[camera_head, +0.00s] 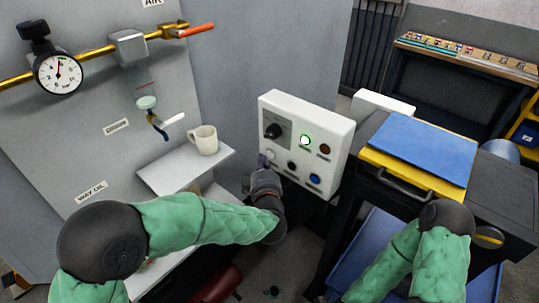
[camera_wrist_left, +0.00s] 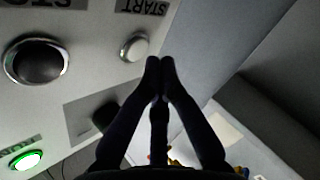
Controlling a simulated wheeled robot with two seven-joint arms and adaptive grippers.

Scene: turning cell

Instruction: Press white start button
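The white start button (camera_wrist_left: 135,46) is a round pale cap in a metal ring, below an upside-down START label in the left wrist view. It sits on the white control panel (camera_head: 338,130). My left gripper (camera_wrist_left: 160,66) is shut and empty, its fingertips together just right of and below the button in that view. In the head view my left gripper (camera_head: 265,162) is at the panel's lower left corner and largely covers the start button. I cannot tell whether the tips touch the panel. My right gripper is not in view; only its arm shows at lower right.
Beside the start button are a black stop button (camera_wrist_left: 36,62), a blue button (camera_head: 314,179), a lit green button (camera_head: 305,141), a red button (camera_head: 324,149) and a black knob (camera_head: 274,131). A shelf with a mug (camera_head: 204,140) stands left. A cart with a blue mat (camera_head: 420,150) stands right.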

